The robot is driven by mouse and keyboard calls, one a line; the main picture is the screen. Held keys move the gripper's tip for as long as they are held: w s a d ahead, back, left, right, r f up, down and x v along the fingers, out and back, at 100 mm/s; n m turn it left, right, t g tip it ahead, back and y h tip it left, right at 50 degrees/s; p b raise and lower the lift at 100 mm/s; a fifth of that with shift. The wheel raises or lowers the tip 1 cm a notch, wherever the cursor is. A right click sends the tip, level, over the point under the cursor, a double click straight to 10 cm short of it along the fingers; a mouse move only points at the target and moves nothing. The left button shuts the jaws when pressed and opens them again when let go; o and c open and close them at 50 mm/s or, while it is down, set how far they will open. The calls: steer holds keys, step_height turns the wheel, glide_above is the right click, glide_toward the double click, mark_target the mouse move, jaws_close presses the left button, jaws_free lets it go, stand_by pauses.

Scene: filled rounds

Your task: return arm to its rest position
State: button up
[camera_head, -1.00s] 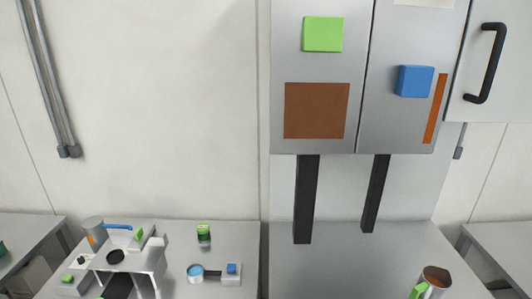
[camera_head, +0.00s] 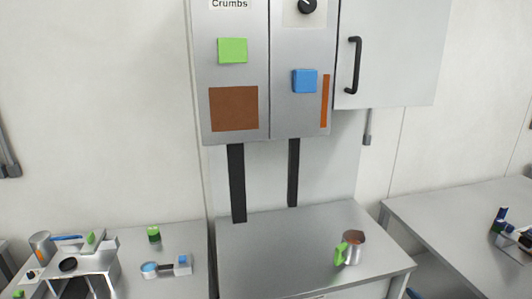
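My arm and my gripper do not show in the head view, so I cannot see the arm's pose or whether the gripper holds anything.
A wall cabinet carries a green square (camera_head: 232,50), a blue block (camera_head: 304,81) and a black handle (camera_head: 354,65). Below, a metal cup with a green handle (camera_head: 350,247) stands on the middle table (camera_head: 270,250). A left table (camera_head: 190,238) and right table (camera_head: 440,225) flank it.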

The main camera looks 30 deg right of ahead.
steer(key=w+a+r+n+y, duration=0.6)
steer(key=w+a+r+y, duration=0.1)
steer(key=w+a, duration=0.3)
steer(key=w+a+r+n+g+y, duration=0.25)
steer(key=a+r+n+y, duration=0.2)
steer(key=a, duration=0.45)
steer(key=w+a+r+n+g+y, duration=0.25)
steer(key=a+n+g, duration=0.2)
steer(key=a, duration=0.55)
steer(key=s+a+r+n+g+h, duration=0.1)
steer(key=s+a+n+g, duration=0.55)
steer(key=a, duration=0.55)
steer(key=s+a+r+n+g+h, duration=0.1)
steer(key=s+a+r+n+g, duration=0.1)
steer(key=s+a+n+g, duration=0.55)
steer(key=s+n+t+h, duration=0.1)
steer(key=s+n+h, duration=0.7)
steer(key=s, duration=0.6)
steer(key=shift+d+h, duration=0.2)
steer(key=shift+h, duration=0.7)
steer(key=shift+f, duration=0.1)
